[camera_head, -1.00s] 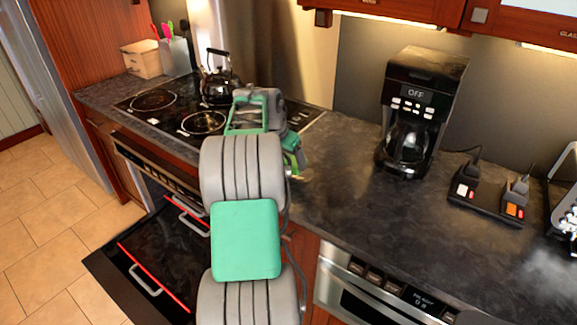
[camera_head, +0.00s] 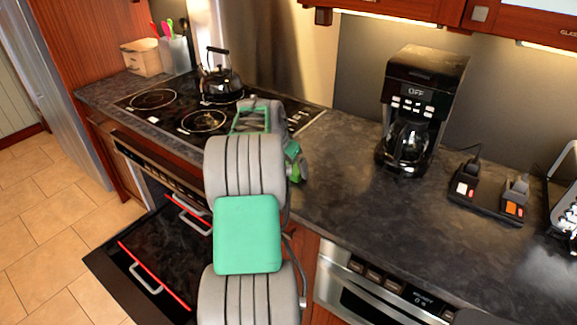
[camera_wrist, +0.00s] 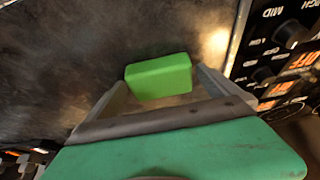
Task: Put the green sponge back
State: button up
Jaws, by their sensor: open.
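The bright green sponge (camera_wrist: 158,77) shows in the wrist view on the dark counter surface, between the two fingertips of my gripper (camera_wrist: 161,82). My gripper is open, with one finger at each side of the sponge. I cannot tell whether either finger touches it. In the head view my arm covers the hand area near the right edge of the stove, and I cannot make out the sponge there for certain.
A black coffee maker (camera_head: 423,110) stands on the counter (camera_head: 365,215). A kettle (camera_head: 219,77) sits on the stove (camera_head: 165,113). A power strip (camera_head: 487,193) lies at the right. An open oven door or drawer (camera_head: 110,275) is at lower left. Counter before the coffee maker is clear.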

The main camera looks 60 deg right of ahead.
jog(key=s+v, duration=0.1)
jog(key=v, duration=1.1)
jog(key=w+a+n+t, duration=0.1)
jog(key=w+a+n, duration=0.25)
jog(key=a, duration=0.55)
jog(key=w+a+n+t+y, duration=0.1)
jog(key=w+a+n, duration=0.3)
jog(key=a, duration=0.5)
jog(key=w+a+n+t, duration=0.1)
jog(key=w+a+n, duration=0.2)
jog(key=w+a, duration=0.5)
jog(key=s+a+f+n+y, duration=0.1)
jog(key=s+a+f+n, duration=0.2)
jog(key=a, duration=0.9)
jog(key=s+a+f+n+t+y, duration=0.1)
jog(key=s+a+f+n, duration=0.3)
jog(key=a, duration=0.9)
jog(key=s+n+y+b, duration=0.1)
jog(key=s+n, duration=0.1)
jog(key=shift+s+y, duration=0.25)
jog(key=shift+y, duration=0.05)
jog(key=shift+a+n, duration=0.1)
jog(key=shift+n, duration=0.15)
